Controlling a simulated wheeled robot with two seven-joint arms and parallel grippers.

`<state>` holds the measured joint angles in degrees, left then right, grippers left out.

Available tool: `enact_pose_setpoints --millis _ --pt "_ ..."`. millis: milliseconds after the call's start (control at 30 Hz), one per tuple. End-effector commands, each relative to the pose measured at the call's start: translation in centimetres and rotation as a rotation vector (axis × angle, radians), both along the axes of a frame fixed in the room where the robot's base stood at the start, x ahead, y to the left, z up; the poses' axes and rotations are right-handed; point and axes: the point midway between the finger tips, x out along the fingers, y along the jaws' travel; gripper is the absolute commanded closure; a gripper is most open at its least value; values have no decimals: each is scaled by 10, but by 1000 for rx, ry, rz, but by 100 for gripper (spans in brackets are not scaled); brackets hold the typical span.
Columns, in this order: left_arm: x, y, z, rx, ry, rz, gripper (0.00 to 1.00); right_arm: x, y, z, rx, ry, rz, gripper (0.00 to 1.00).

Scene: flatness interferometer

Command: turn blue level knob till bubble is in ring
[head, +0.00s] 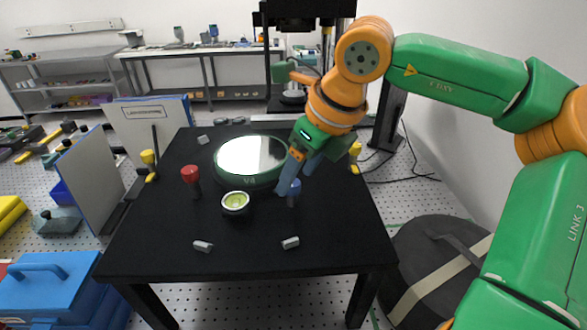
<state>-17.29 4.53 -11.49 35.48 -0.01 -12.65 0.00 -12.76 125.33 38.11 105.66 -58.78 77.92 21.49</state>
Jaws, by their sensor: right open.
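The blue level knob (295,187) stands on the right part of the black table (260,262), on a short dark post. My right gripper (298,180) reaches down over it from the upper right. Its fingers are open, with the knob's top close to their tips; I cannot tell whether they touch it. The round bubble level (235,201), with a dark rim and yellow-green face, sits left of the knob. The bubble and ring are too small to judge. My left gripper is not in view.
A round mirror-like plate (250,156) lies behind the level. Small grey blocks (203,246) (290,242) lie at the front. The table's front is mostly clear.

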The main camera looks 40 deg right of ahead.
Motion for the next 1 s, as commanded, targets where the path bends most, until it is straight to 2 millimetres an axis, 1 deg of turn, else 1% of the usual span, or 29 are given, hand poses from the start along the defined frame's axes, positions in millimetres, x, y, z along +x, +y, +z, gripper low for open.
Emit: enact_pose_setpoints --millis 33,133,367,467,500,567,600,633,1000 --pt "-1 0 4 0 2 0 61 3 0 -5 1 4 -1 32" --pt "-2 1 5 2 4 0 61 6 1 -14 1 1 -1 32" --pt "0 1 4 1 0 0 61 7 1 -17 2 -1 -2 32" --pt "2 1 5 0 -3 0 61 7 1 -17 3 -1 -2 57" --pt "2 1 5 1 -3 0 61 7 1 -17 3 -1 -2 68" --pt "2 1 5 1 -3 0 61 7 1 -17 2 -1 -2 84" --pt "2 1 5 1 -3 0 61 7 1 -17 2 -1 -2 95" --pt "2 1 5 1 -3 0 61 7 1 -17 2 -1 -2 100" --pt "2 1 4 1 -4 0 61 7 1 -16 2 -3 -7 100"
